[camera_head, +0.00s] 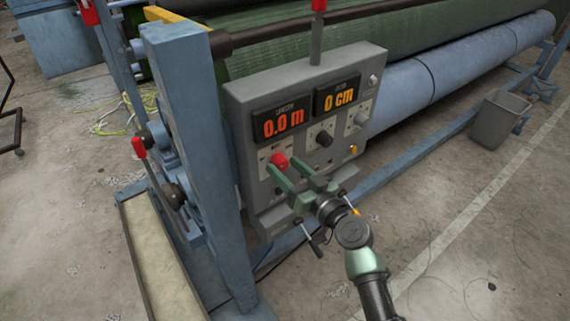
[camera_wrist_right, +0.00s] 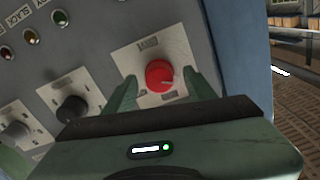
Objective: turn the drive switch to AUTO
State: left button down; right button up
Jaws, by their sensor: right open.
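A grey control box (camera_head: 240,110) carries a row of three rotary knobs under two displays. The left one is a red knob (camera_head: 280,160) on a pale labelled plate; it also shows in the right wrist view (camera_wrist_right: 159,74). Its lettering is too small to read, so I cannot tell its setting. My right gripper (camera_head: 285,165) is open, its green fingers reaching to either side of the red knob; in the wrist view a gap shows beside the knob. A black knob (camera_head: 324,139) and a grey knob (camera_head: 360,118) sit beside it. My left gripper is not in view.
The displays read 0.0 m (camera_head: 283,124) and 0 cm (camera_head: 338,96). A blue frame post (camera_head: 205,130) stands left of the box, with a red-handled lever (camera_head: 139,149) farther left. A blue roller (camera_head: 450,70) runs behind. A grey bin (camera_head: 497,118) stands right on open floor.

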jog(key=shift+w+a, duration=0.15)
jog(key=shift+w, duration=0.15)
grip_shut()
